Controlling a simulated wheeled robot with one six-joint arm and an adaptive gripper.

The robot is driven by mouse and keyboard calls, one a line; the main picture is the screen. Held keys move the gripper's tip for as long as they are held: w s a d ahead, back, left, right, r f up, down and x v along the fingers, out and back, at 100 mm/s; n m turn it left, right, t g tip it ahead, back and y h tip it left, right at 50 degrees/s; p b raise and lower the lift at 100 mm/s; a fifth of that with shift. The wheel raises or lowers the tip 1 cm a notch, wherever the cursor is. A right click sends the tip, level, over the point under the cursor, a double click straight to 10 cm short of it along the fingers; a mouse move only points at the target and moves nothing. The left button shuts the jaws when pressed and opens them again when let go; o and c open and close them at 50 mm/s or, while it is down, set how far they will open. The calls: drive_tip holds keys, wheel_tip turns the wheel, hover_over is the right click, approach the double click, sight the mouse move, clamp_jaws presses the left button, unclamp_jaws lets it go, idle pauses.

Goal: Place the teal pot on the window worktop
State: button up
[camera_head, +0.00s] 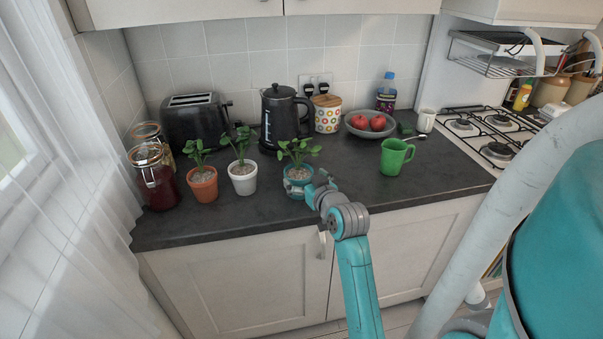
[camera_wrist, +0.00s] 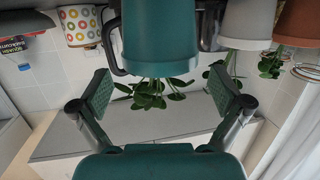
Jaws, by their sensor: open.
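The teal pot (camera_head: 297,188) holds a leafy green plant and stands upright on the dark worktop (camera_head: 400,187), near its front edge. In the head view my gripper (camera_head: 306,184) is at the pot and partly covers it. In the upside-down wrist view the teal pot (camera_wrist: 158,38) is centred ahead of my gripper (camera_wrist: 161,88). The two fingers are spread wide, one toward each side of the pot, with visible gaps and nothing held. The window (camera_head: 12,150) with a sheer curtain is at the left, beside the worktop's left end.
A white pot (camera_head: 243,183) and a terracotta pot (camera_head: 203,188) with plants stand left of the teal pot. Jars (camera_head: 154,185), a toaster (camera_head: 195,125) and a kettle (camera_head: 281,122) stand around them. A green mug (camera_head: 394,160) is at right. The worktop's left front strip is bare.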

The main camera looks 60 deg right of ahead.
drive_tip(key=v, duration=0.8)
drive_tip(key=s+a+f+n+y, duration=0.1)
drive_tip(key=a+f, duration=0.3)
drive_tip(key=a, duration=0.4)
drive_tip(key=s+a+f+t+y, duration=0.1)
drive_tip(key=a+f+y, duration=0.1)
drive_tip(key=a+f, duration=0.4)
drive_tip(key=s+a+f+n+y, duration=0.1)
drive_tip(key=a+f, duration=0.2)
drive_tip(key=a, duration=0.6)
drive_tip(key=s+a+n+t+y, duration=0.1)
drive_tip(key=s+a+n+y, duration=0.4)
drive_tip(key=s+a, duration=0.9)
drive_tip(key=s, duration=0.4)
drive_tip(key=shift+a+n+t+y, duration=0.2)
drive_tip(key=shift+n+t+y, duration=0.1)
drive_tip(key=shift+y, duration=0.1)
drive_tip(key=shift+s+r, duration=0.2)
drive_tip(key=shift+s, duration=0.05)
